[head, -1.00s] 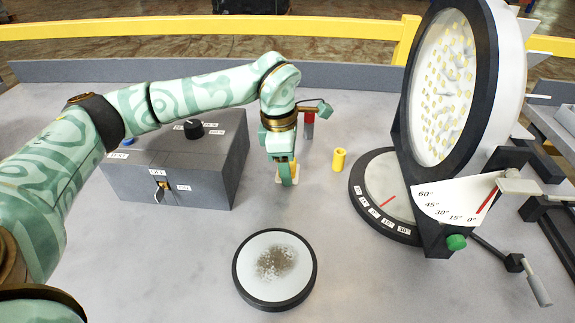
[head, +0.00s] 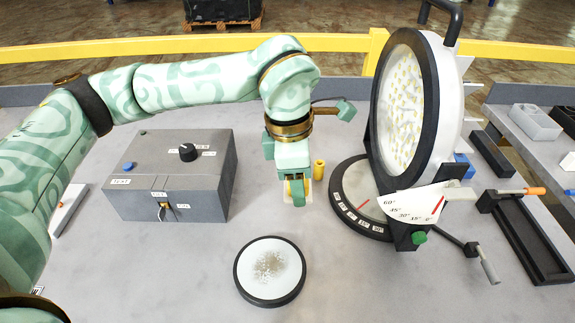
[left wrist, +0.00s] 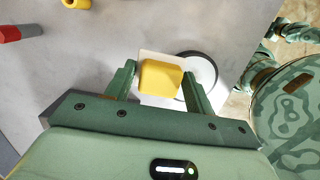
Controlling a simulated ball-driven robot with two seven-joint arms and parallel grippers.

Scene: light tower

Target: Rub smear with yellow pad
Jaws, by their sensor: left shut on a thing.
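The smear (head: 269,266) is a grey-brown patch on a round white disc with a black rim (head: 244,285), lying on the table at front centre. My left gripper (head: 296,195) is shut on the yellow pad (left wrist: 161,78), which has a pale flat underside. It holds the pad behind the disc and apart from it. In the left wrist view the pad covers part of the disc (left wrist: 204,68) beyond it. In the head view the fingers mostly hide the pad. My right gripper is not in view.
A grey control box (head: 170,178) with a black knob stands to the left. A small yellow cylinder (head: 319,169) stands just behind my left gripper. The large round lamp (head: 408,100) on its black-rimmed base is to the right, with an angle scale (head: 412,204) and crank.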

